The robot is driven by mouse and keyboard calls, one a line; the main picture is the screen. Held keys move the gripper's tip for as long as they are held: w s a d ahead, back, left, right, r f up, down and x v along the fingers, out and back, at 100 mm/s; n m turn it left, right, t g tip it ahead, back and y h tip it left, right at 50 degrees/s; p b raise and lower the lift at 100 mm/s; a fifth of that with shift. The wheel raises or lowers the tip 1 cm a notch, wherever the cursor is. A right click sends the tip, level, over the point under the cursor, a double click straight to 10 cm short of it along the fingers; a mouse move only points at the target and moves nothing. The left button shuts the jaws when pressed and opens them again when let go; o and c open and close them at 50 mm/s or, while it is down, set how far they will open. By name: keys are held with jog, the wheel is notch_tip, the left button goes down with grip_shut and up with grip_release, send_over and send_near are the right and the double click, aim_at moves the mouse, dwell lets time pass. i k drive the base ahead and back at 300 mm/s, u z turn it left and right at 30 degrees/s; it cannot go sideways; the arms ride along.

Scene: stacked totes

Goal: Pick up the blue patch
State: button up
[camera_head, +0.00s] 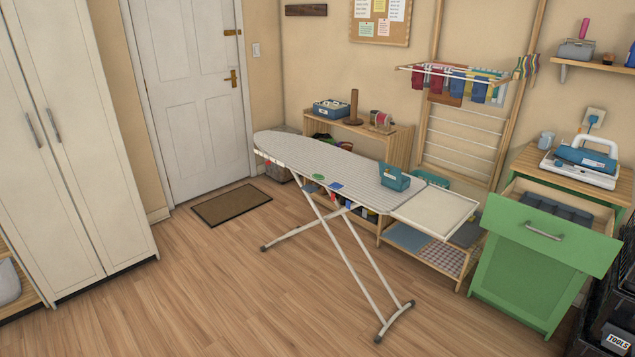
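A small blue patch (336,185) lies flat near the front edge of the ironing board (340,165), about midway along it. A green patch (318,177) lies just left of it. A small red item (267,161) shows at the board's left front edge. A teal box (395,178) stands on the board to the right of the blue patch. My gripper is not in view.
A white tray-like rest (437,208) extends from the board's right end. The green cabinet (530,265) has its drawer pulled open. A black "TOOLS" tote (617,338) sits at lower right. The board's legs (350,250) spread over otherwise clear wooden floor.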

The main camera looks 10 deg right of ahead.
aim_at(335, 185)
jog(key=u, duration=0.35)
jog(key=i, duration=0.7)
jog(key=u, duration=0.95)
jog(key=i, duration=0.8)
jog(key=u, duration=0.3)
